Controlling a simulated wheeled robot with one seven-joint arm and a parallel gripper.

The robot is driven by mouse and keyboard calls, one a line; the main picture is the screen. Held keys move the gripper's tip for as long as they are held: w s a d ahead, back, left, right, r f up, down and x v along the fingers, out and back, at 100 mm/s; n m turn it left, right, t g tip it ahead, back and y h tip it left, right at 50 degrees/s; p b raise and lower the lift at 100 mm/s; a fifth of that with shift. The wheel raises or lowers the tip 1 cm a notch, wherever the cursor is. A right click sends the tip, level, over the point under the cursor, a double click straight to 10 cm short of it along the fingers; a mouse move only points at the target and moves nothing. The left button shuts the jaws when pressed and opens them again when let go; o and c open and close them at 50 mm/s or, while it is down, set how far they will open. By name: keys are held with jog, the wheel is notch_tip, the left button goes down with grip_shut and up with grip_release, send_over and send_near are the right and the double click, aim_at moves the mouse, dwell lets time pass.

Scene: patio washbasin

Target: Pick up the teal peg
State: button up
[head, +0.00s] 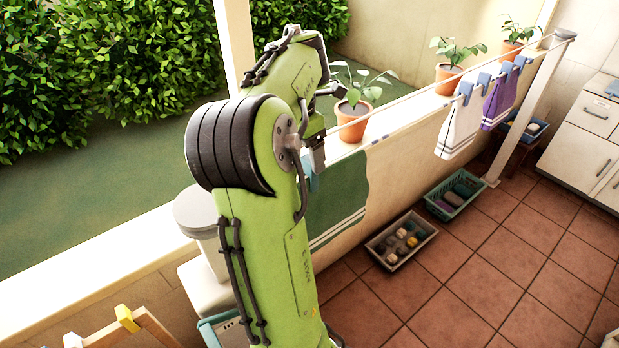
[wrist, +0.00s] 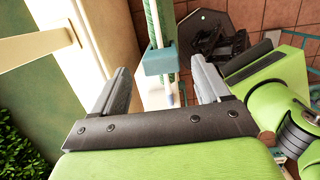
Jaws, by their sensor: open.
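The teal peg (wrist: 160,61) sits on the green towel with white stripes (wrist: 159,18), which hangs from the clothes line. In the head view the peg (head: 312,181) shows just below my gripper (head: 316,152), at the upper left of the towel (head: 340,205). In the wrist view my gripper (wrist: 161,66) is open, with one finger on each side of the peg. Gaps show between the peg and both fingers, so neither appears to touch it. In the head view my arm hides the towel's left part.
The line runs along a low wall to a post (head: 530,110). A white towel (head: 460,125) and a purple towel (head: 499,98) hang further along on blue pegs. A potted plant (head: 353,122) stands behind my gripper. A tray (head: 401,241) and a teal basket (head: 455,193) sit on the floor.

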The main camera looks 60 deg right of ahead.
aim_at(310, 171)
jog(key=f, duration=0.5)
jog(key=shift+s+d, duration=0.2)
jog(key=shift+s, duration=0.1)
jog(key=shift+d+f, duration=0.15)
jog(key=shift+f, duration=0.25)
jog(key=shift+r, duration=0.1)
jog(key=c, duration=1)
notch_tip(310, 171, up, 10)
jog(key=p, duration=0.3)
jog(key=shift+r, duration=0.1)
jog(key=shift+c, duration=0.2)
